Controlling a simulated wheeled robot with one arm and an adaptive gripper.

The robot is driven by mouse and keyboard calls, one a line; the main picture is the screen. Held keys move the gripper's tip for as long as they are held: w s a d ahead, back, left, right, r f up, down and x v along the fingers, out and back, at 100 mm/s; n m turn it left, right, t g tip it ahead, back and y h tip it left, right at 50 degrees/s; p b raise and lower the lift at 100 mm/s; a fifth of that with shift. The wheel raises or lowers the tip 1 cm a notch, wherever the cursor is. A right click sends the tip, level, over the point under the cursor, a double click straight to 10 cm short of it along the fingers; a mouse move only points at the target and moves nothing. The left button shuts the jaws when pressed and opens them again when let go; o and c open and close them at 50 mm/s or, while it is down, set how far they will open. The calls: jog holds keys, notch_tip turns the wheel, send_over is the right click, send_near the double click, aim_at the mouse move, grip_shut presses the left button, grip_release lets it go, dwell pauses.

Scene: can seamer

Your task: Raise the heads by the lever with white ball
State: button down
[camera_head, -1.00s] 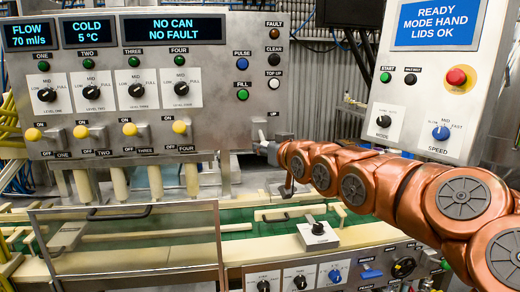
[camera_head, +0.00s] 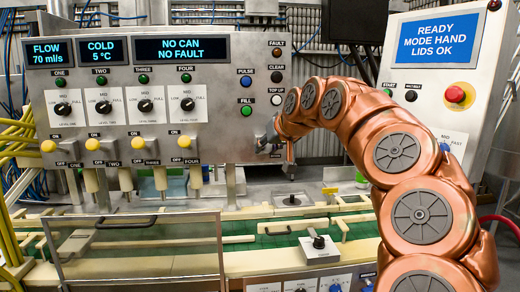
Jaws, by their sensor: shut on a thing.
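My gripper (camera_head: 268,142) is at the lower right corner of the grey control panel (camera_head: 222,140), below the TOP UP switch. It is shut on the lever with the white ball; the jaws and my copper arm hide the ball and most of the lever. The cream heads (camera_head: 125,179) hang in a row below the panel's lower edge, left of my gripper. Their lower ends are above the green conveyor bed, and only a short length of each shows.
A clear guard with a black handle (camera_head: 126,222) stands in front at the left. A small box with a black knob (camera_head: 319,243) sits on the front rail. A second panel with a red stop button (camera_head: 455,95) stands at the right, behind my arm.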

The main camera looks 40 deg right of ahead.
jog(key=shift+w+d+r+g+y+p, duration=0.15)
jog(key=shift+r+g+y+p, duration=0.15)
jog(key=shift+r+g+p, duration=0.4)
jog(key=shift+w+d+r+g+y+p, duration=0.15)
jog(key=shift+r+g+y+p, duration=0.2)
jog(key=shift+p, duration=0.5)
jog(key=shift+a, duration=0.1)
jog(key=c, duration=0.8)
grip_release()
jog(key=shift+r, duration=0.1)
jog(key=v, duration=1.1)
jog(key=shift+s+r, duration=0.2)
jog(key=shift+r, duration=0.15)
